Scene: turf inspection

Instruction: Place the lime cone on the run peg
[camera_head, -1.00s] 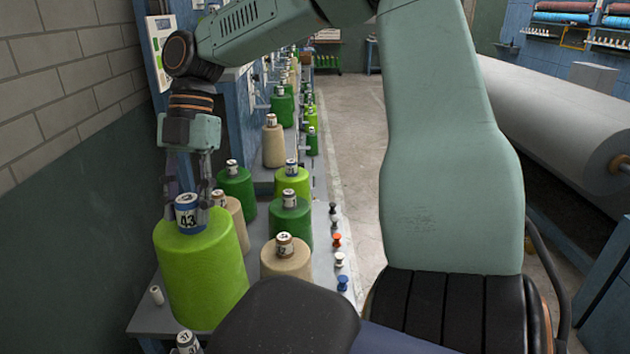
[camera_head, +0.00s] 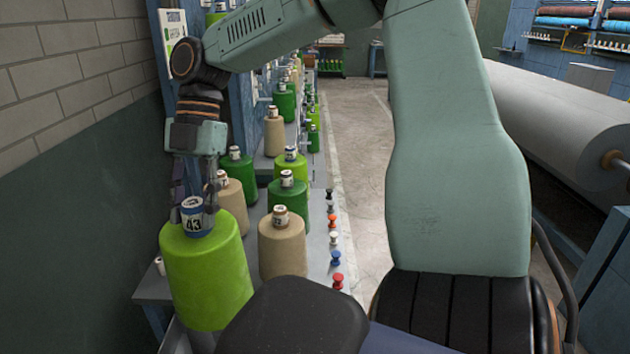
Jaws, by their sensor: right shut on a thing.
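The lime cone (camera_head: 205,277) is a large bright green yarn package at the lower left, upright. A white and blue tube labelled 43 (camera_head: 194,222) stands out of its top. My right gripper (camera_head: 192,208) points down from above with its fingers shut on that tube. The cone's lower end overlaps the ledge (camera_head: 150,290) in the picture; I cannot see a gap beneath it. A small pale peg (camera_head: 158,266) shows just left of the cone, on the ledge. I cannot tell whether it is the run peg. My left gripper is not in view.
A beige cone (camera_head: 282,250) and a dark green cone (camera_head: 288,205) stand close to the right, with more cones behind. Several coloured knobs (camera_head: 334,238) line the ledge's edge. A wall (camera_head: 70,235) is at left. The aisle floor (camera_head: 355,170) is clear.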

